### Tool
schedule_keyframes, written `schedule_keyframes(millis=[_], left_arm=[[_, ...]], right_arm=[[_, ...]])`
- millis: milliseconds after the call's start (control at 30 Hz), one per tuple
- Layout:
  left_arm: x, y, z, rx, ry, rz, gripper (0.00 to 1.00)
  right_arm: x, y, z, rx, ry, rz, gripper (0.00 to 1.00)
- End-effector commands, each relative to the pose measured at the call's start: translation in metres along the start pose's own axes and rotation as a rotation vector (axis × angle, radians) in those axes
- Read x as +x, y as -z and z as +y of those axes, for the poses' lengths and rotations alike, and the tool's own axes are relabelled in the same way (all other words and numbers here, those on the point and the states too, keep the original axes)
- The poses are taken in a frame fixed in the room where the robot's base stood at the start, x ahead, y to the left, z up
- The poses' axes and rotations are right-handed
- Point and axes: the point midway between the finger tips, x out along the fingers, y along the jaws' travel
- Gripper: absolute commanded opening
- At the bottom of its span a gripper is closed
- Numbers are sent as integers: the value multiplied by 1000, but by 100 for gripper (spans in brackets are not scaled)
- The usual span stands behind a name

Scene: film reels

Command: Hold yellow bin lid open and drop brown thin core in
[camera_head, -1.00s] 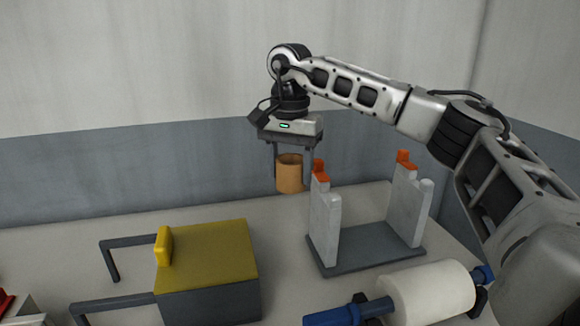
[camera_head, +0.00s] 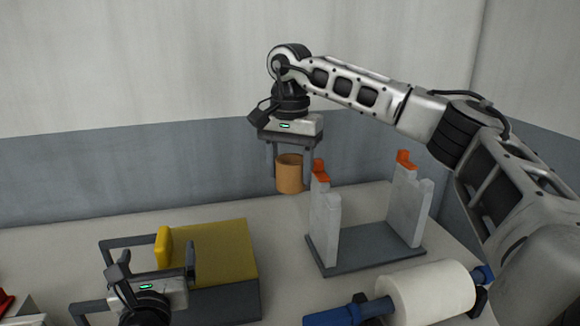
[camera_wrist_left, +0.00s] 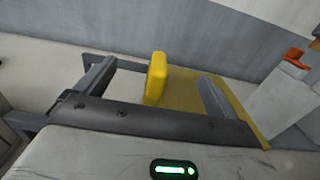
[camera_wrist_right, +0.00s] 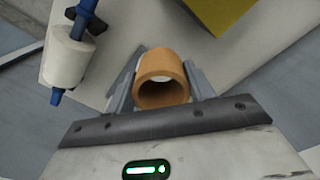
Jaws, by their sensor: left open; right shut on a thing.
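The bin has a yellow lid (camera_head: 222,250) and a dark grey body (camera_head: 232,304); the lid lies shut. A yellow handle (camera_head: 163,247) stands up at the lid's left edge. My left gripper (camera_head: 158,268) is open at the bin's left end. In the left wrist view, the handle (camera_wrist_left: 156,78) shows between its two fingers, apart from both. The right wrist view shows the core (camera_wrist_right: 162,80) between both fingers.
A grey stand with two pale uprights (camera_head: 326,222) and orange tips is to the right of the core. A white roll (camera_head: 430,292) on a blue spindle lies in front of it. Dark bars (camera_head: 128,243) jut out left of the bin. Table between bin and stand is clear.

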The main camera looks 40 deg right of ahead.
Motion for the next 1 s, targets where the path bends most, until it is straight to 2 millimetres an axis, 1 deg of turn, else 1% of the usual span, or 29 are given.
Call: schedule_keyframes(millis=[33, 200, 400, 600, 867, 900, 967, 1000], left_arm=[[9, -1, 0, 0, -1, -1, 95], [33, -1, 0, -2, 0, 0, 95], [54, 0, 0, -1, 0, -1, 95], [61, 0, 0, -2, 0, 0, 95], [62, 0, 0, -2, 1, 0, 95], [62, 0, 0, -2, 1, 0, 83], [61, 0, 0, -2, 1, 0, 67], [61, 0, 0, -2, 1, 0, 56]], right_arm=[[0, 0, 0, 0, 0, 0, 31], [0, 0, 0, 0, 0, 0, 31], [0, 0, 0, 0, 0, 0, 31], [0, 0, 0, 0, 0, 0, 31], [0, 0, 0, 0, 0, 0, 31], [0, 0, 0, 0, 0, 0, 31], [0, 0, 0, 0, 0, 0, 31], [0, 0, 0, 0, 0, 0, 31]])
